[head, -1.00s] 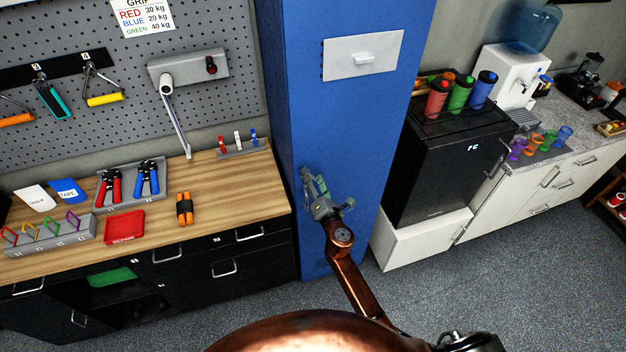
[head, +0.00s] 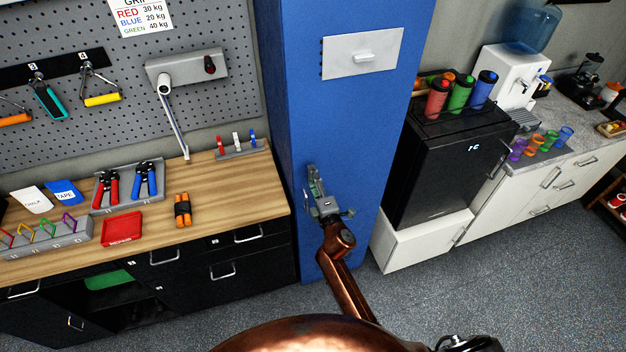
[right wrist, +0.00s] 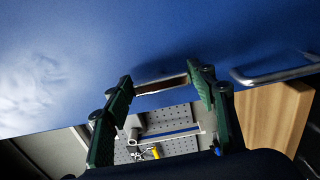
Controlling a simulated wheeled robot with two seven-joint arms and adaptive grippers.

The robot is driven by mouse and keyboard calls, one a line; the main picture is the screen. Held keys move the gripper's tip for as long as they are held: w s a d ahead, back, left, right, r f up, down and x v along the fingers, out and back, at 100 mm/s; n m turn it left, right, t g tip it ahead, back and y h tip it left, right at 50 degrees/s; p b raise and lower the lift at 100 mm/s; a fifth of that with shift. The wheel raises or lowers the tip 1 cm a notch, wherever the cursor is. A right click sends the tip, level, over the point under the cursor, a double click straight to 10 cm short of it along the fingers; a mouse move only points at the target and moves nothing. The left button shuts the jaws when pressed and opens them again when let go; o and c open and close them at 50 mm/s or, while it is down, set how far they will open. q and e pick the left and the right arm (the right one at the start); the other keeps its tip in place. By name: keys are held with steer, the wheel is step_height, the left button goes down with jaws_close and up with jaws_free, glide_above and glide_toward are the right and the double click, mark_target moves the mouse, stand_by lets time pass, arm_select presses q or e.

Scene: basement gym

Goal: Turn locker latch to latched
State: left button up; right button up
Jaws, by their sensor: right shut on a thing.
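The blue locker (head: 345,120) stands as a tall column in the middle of the head view. My right gripper (head: 318,188) is at its front face, low down, and hides most of what it holds there. In the right wrist view, the green fingers of my right gripper (right wrist: 160,88) stand on both sides of a short bar, which seems to be the locker latch (right wrist: 160,83), close to the blue face. The fingers are shut on it. The latch's exact angle is hard to tell. My left gripper is not in view.
A metal handle (right wrist: 275,75) sits on the blue face beside the gripper. A pale plate with a small pull (head: 362,54) is higher up. A wooden workbench (head: 240,195) is to the left; a black fridge (head: 450,165) is to the right. Grey floor is free in front.

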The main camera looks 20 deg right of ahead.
stand_by(0.5)
steer(key=o, duration=1.2)
steer(key=s, duration=1.2)
steer(key=shift+d, duration=0.15)
steer(key=shift+f, duration=0.1)
